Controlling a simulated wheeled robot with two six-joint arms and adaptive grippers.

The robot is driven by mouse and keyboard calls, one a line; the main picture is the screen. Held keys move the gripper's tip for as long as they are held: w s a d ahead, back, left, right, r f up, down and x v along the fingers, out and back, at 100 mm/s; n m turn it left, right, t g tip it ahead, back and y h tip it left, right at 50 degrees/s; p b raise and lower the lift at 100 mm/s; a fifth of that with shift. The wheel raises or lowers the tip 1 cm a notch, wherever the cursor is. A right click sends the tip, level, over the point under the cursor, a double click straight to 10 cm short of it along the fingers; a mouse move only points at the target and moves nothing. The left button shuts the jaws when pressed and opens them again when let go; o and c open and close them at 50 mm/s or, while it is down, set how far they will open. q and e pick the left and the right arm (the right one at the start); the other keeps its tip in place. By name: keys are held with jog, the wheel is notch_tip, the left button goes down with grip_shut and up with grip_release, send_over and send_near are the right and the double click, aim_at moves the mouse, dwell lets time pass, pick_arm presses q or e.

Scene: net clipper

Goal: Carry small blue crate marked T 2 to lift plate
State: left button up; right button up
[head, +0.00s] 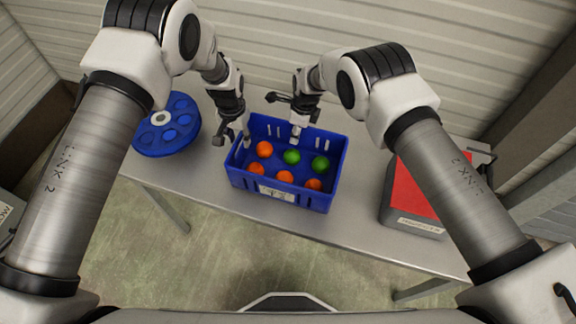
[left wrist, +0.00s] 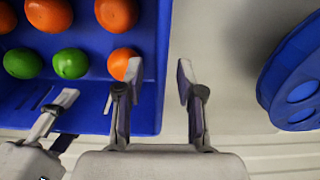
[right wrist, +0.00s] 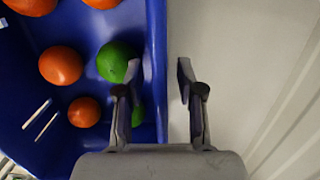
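The blue crate (head: 232,172) stands on the table with several orange fruits (head: 264,149) and two green ones (head: 291,157) inside. Its pale front label (head: 277,194) is too small to read. My left gripper (head: 233,139) is at the crate's left side. In the left wrist view its fingers (left wrist: 158,85) are apart, one on each side of the crate's edge. My right gripper (head: 297,137) is over the back part of the crate. In the right wrist view its fingers (right wrist: 157,85) are apart, also on either side of a crate edge. Contact cannot be told. I cannot identify a lift plate for certain.
A round blue disc with several round recesses (head: 167,124) lies left of the crate. A dark box with a red top (head: 408,194) stands at the right. Bare table (head: 362,190) lies between the crate and the box. Ribbed walls (head: 300,40) stand close behind.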

pick_arm(q)
jog(key=shift+f, duration=0.15)
pick_arm(e)
jog(key=shift+w+f, duration=0.1)
jog(key=shift+f, duration=0.05)
pick_arm(q)
grip_shut()
pick_arm(e)
grip_shut()
pick_arm(q)
jog(key=shift+w+r, duration=0.1)
jog(key=shift+r, duration=0.1)
pick_arm(e)
jog(key=shift+r, duration=0.2)
